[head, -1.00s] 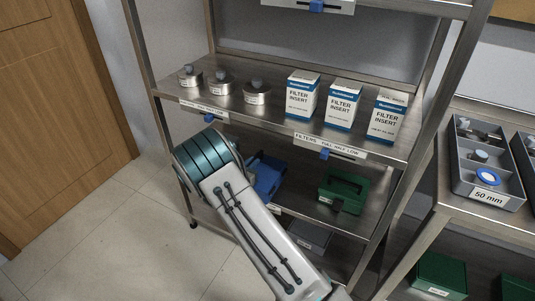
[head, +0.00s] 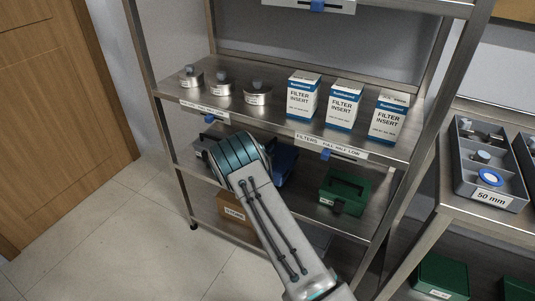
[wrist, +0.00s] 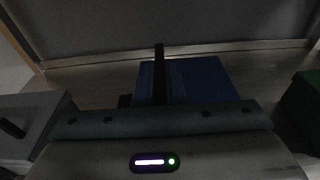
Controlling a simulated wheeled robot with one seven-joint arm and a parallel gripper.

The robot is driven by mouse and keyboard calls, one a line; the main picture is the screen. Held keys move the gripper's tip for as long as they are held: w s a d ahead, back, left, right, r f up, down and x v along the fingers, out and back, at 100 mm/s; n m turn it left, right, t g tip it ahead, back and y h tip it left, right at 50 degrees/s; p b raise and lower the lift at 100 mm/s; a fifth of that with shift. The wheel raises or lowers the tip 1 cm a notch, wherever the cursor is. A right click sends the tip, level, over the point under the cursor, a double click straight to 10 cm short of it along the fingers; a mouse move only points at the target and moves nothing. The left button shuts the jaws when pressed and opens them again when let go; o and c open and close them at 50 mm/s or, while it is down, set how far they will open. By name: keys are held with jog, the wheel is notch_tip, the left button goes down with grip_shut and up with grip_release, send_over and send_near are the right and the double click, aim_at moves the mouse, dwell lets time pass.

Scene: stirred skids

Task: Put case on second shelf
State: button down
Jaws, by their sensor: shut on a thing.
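The blue case (head: 287,162) is at the second shelf down (head: 313,208), partly hidden behind my arm. In the wrist view the blue case (wrist: 205,80) lies straight ahead, with a dark upright bar in front of it. My gripper (wrist: 159,78) is shut on the blue case; its grip is mostly hidden by my wrist housing, and my arm hides it in the head view. Whether the case touches the shelf I cannot tell. A grey case (head: 203,146) stands to the left and a green case (head: 346,190) to the right.
The shelf above holds metal canisters (head: 221,84) and filter boxes (head: 343,105). A cardboard box (head: 232,208) is on the shelf below. A side rack on the right carries a grey tray (head: 487,197). The wrist view shows gaps on both sides of the blue case.

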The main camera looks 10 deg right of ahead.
notch_tip(320, 180, down, 2)
jog(key=shift+f, duration=0.1)
jog(key=c, duration=1.5)
grip_release()
jog(key=shift+f, duration=0.1)
jog(key=shift+s+a, duration=0.1)
